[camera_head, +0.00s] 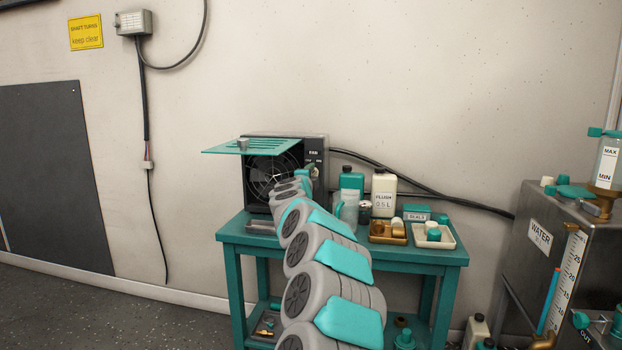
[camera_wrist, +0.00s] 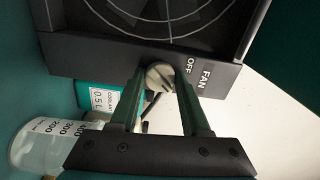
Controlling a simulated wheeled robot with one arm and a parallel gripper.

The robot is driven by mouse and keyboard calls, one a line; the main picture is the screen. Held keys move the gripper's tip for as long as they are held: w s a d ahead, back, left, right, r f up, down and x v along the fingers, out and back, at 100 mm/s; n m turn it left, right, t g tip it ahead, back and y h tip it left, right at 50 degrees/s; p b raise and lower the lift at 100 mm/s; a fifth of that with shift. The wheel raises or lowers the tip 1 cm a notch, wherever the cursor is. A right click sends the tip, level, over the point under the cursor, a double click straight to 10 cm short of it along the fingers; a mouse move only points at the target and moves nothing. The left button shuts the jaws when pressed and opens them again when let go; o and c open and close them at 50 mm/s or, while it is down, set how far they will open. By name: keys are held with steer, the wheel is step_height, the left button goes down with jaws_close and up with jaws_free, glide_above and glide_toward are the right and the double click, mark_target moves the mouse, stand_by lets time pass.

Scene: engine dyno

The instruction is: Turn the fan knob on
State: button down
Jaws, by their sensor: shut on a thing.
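The fan unit (camera_head: 314,145) is a black box with a round grille, standing on a teal bench against the wall. Its front corner (camera_wrist: 105,52) fills the top of the wrist view, with the labels "FAN" and "OFF" beside the knob. The fan knob (camera_wrist: 158,74) is round and pale grey with a raised ridge. My gripper (camera_wrist: 161,82) has one finger on each side of the knob and is shut on it. In the head view my arm hides most of the knob area. I cannot tell exactly where the knob's ridge points.
A teal slotted panel (camera_head: 225,148) juts out at the fan's top. Bottles, including a white flush bottle (camera_head: 384,192), and small trays (camera_head: 437,243) stand to the right on the bench (camera_head: 425,256). A clear graduated container (camera_wrist: 38,145) is close by my gripper's left side.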

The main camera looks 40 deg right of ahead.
steer(key=shift+f+m, duration=0.15)
steer(key=shift+m, duration=0.45)
steer(key=shift+c, duration=2)
jaws_free()
steer(key=b+v, duration=0.1)
steer(key=v, duration=0.6)
steer(key=shift+s+a, duration=0.25)
steer(key=shift+a, duration=0.05)
